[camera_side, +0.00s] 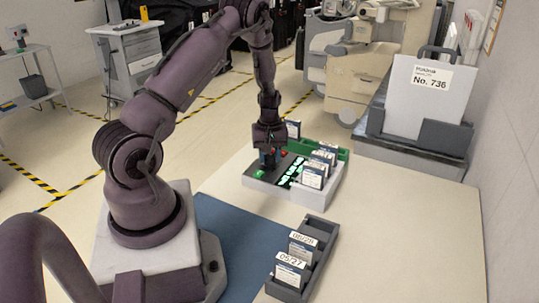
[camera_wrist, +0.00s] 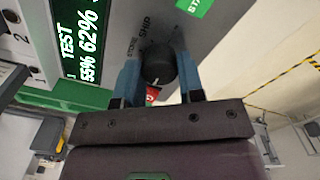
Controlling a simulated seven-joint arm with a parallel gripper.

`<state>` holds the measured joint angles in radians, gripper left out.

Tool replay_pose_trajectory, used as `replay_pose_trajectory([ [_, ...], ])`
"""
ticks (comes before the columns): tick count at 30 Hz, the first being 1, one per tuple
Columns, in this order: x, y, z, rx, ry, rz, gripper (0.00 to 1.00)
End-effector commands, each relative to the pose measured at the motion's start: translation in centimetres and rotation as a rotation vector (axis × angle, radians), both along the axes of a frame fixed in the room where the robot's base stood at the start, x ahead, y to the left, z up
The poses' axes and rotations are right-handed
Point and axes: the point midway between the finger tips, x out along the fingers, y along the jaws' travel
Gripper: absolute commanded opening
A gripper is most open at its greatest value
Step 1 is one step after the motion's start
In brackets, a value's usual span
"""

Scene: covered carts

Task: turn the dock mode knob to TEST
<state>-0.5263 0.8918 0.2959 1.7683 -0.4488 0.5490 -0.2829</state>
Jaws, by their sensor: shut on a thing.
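The dock (camera_side: 262,187) is a pale grey box with a dark top panel on the table in the side view. The mode knob (camera_wrist: 157,68) is black and round in the wrist view, with a small white mark on its edge near my gripper. STORE and SHIP are printed beside the knob; other labels around it are hidden. My gripper (camera_wrist: 159,62) points down at the panel, its blue fingers shut on either side of the knob. In the side view my gripper (camera_side: 268,152) hides the knob. The display (camera_wrist: 78,40) shows TEST with percentages in its text.
Several labelled cartridges (camera_side: 313,176) stand in the dock's right side. A dark rack (camera_side: 318,250) with more cartridges is at the front. A red part (camera_wrist: 152,92) and a green label (camera_wrist: 194,5) lie near the knob. The table's right side is clear.

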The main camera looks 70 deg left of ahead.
Motion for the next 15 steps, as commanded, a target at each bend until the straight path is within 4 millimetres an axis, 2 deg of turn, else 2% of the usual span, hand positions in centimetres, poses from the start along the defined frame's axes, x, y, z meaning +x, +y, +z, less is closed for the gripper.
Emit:
replay_pose_trajectory([
  [8, 0.05, 0.04, 0.11, 0.001, -0.002, 0.006, 0.12],
  [9, 0.05, 0.04, 0.11, 0.001, -0.002, 0.006, 0.38],
  [12, 0.04, 0.04, 0.09, 0.001, -0.002, 0.005, 0.61],
  [15, 0.03, 0.04, 0.07, 0.0, -0.002, 0.004, 0.61],
])
